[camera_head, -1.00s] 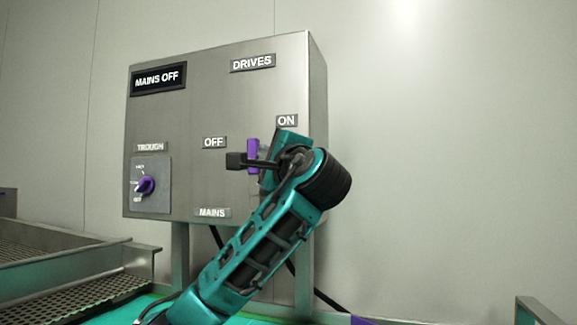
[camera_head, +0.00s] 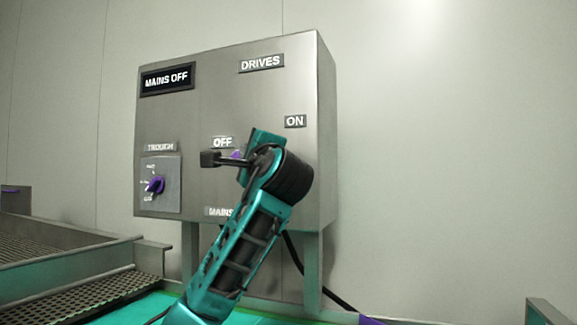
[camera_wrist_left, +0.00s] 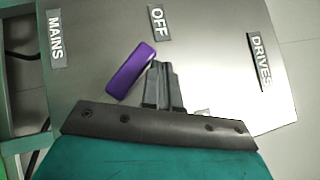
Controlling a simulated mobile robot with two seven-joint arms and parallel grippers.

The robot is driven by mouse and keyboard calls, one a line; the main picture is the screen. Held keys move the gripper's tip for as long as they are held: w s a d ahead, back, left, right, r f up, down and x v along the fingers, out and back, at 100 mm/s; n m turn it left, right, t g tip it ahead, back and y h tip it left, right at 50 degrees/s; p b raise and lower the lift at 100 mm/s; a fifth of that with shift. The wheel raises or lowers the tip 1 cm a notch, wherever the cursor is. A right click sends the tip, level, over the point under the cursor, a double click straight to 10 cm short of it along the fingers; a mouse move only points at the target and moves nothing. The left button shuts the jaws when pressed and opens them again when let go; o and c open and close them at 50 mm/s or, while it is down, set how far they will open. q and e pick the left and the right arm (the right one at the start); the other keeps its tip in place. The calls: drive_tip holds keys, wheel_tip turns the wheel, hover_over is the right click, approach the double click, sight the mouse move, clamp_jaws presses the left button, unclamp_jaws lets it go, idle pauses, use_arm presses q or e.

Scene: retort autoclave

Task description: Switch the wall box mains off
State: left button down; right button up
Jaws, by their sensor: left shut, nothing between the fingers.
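The grey wall box (camera_head: 262,92) carries a dark display (camera_head: 167,79) that reads MAINS OFF. The purple mains handle (camera_head: 236,154) is mostly hidden behind my left gripper in the head view, just under the OFF label (camera_head: 222,142). In the left wrist view the purple handle (camera_wrist_left: 130,71) lies tilted, close beside the fingers, with the OFF label (camera_wrist_left: 158,21) near it. My left gripper (camera_head: 209,158) is shut and empty at the handle; its fingers also show in the left wrist view (camera_wrist_left: 161,82). I cannot tell whether they touch the handle. My right gripper is not in view.
A small purple TROUGH knob (camera_head: 155,184) sits at the box's lower left. The ON label (camera_head: 295,121) is to the right. A metal trough with perforated plate (camera_head: 82,294) stands at lower left. The wall right of the box is clear.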

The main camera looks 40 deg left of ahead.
use_arm(q)
drive_tip(key=shift+a, duration=0.25)
idle(0.3)
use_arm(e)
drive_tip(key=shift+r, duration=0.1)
